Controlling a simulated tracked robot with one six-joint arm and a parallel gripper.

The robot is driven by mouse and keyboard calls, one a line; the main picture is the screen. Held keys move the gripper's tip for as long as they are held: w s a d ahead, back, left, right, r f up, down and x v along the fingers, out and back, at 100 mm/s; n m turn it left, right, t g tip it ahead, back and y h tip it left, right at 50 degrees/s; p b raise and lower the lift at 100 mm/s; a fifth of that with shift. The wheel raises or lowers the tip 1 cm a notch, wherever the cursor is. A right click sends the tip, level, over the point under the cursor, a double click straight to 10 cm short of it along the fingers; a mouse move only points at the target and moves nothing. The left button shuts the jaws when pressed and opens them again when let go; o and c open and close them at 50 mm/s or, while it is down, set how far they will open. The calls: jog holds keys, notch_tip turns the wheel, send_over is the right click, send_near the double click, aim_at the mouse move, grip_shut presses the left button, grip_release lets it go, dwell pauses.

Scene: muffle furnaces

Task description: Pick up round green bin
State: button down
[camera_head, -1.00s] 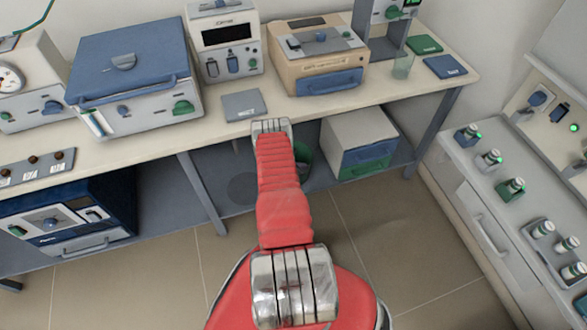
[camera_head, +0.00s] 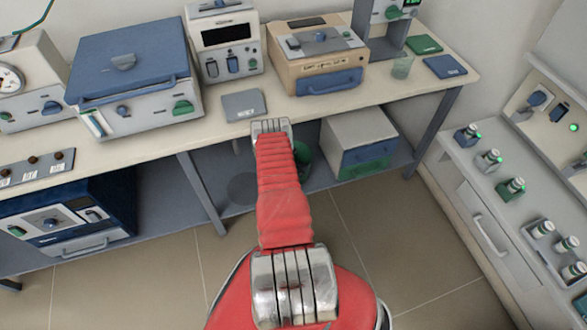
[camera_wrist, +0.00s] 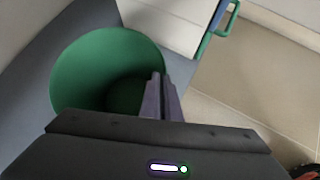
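The round green bin (camera_wrist: 75,75) fills the left middle of the wrist view, its open mouth facing the camera and its inside dark. In the head view, a small part of the bin (camera_head: 304,153) shows beside my red arm, under the bench. My gripper (camera_wrist: 159,76) has its two dark fingers close together at the bin's right rim. They appear shut on the rim, with the wall between them. In the head view, my arm hides the gripper and most of the bin.
A white box with blue and green drawers (camera_head: 361,143) stands close to the right of the bin on the lower shelf. The bench top (camera_head: 420,85) and its legs (camera_head: 202,190) surround the space. Open floor (camera_head: 165,275) lies in front.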

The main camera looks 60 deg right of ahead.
jog(key=shift+r, duration=0.1)
dwell(0.5)
jog(key=shift+r, duration=0.8)
notch_tip(320, 180, up, 2)
jog(key=shift+d, duration=0.1)
jog(key=w+a, duration=0.2)
jog(key=a, duration=0.6)
jog(key=w+a, duration=0.3)
jog(key=a, duration=0.6)
jog(key=shift+w+a+f, duration=0.15)
jog(key=shift+w+a, duration=0.05)
